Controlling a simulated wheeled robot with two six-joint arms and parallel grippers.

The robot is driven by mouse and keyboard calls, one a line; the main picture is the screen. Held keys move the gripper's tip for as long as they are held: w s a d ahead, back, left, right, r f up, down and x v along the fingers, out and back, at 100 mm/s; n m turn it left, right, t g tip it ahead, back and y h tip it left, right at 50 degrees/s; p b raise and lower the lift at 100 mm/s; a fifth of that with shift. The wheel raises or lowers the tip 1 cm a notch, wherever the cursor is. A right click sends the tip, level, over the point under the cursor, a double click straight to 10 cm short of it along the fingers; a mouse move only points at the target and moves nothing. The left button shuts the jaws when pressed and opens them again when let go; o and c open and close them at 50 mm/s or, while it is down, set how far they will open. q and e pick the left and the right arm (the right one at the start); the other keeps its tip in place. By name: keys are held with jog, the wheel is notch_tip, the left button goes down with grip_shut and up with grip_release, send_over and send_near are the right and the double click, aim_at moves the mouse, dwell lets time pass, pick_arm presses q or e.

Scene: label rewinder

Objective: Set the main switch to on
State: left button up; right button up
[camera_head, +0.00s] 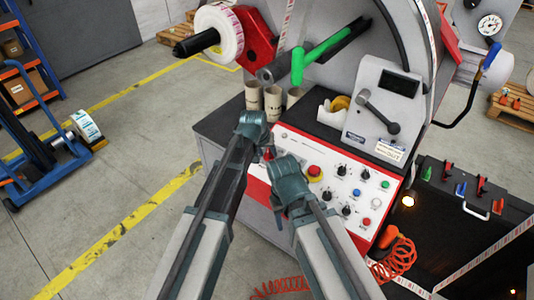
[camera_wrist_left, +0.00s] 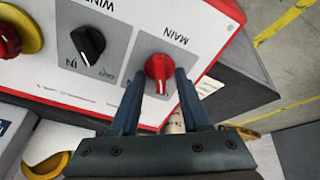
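The main switch is a red rotary knob (camera_wrist_left: 158,68) on a grey patch labelled MAIN, upside down in the left wrist view. Its white mark points toward the bottom of that picture. In the head view the knob (camera_head: 268,153) shows at the upper left of the white control panel (camera_head: 335,193). My left gripper (camera_head: 262,140) is at the knob. In the left wrist view its fingers (camera_wrist_left: 159,80) are apart, one on each side of the knob; contact is not clear. My right gripper (camera_head: 291,182) is over the panel, right of the left one; its fingers are unclear.
A black knob (camera_wrist_left: 88,42) and a red button on a yellow ring (camera_wrist_left: 8,38) are beside the main switch. Cardboard cores (camera_head: 272,102) stand on the dark table behind. A grey box with a lever (camera_head: 385,110) stands at its right.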

pick_arm(q)
grip_shut()
jog(key=shift+m, duration=0.3)
jog(key=m+h, duration=0.1)
jog(key=m, duration=0.4)
jog(key=shift+a+m, duration=0.1)
jog(key=shift+m, duration=0.2)
jog(key=m+g, duration=0.1)
jog(key=m, duration=0.5)
jog(key=shift+w+h, duration=0.1)
jog(key=shift+h, duration=0.2)
jog(key=shift+o, duration=0.3)
grip_release()
